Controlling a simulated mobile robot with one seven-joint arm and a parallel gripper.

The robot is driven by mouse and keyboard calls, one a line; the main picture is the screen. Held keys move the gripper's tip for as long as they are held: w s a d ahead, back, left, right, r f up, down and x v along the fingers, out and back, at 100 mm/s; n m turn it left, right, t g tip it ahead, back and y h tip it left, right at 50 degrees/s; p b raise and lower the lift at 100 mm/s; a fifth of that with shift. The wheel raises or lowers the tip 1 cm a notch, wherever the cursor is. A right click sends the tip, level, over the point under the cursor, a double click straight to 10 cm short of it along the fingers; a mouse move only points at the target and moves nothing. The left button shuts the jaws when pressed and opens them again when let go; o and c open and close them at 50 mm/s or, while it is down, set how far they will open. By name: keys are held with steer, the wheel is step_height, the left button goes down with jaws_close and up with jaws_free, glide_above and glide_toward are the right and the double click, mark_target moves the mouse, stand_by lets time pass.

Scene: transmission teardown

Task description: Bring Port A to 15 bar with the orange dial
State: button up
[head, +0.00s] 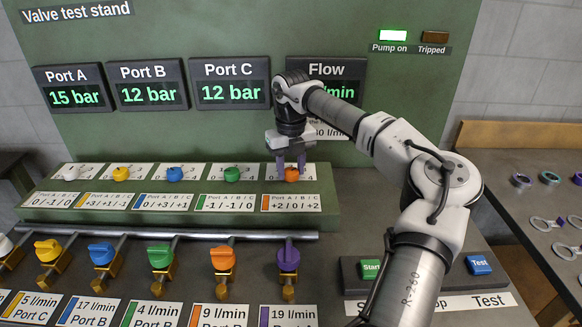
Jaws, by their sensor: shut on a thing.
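The orange dial (291,175) is at the right end of the row of dials on the green step. Its label reads +2 / 0 / +2 for Port A/B/C. My gripper (290,166) points down at it, with its fingers shut on the dial from both sides. The Port A display (74,96) reads 15 bar. The Port B display (149,93) reads 12 bar and the Port C display (230,91) reads 12 bar. The Flow display (340,92) is partly hidden by my arm.
Yellow (120,173), blue (175,174) and green (232,174) dials sit to the left. Valves with coloured handles stand on a pipe (180,235) in front. The Pump on lamp (393,35) is lit. The Test button (479,264) is at right. A side table (545,200) holds rings.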

mark_target(291, 171)
steer(key=o, duration=1)
steer(key=shift+r+b, duration=0.6)
steer(key=shift+r, duration=6.35)
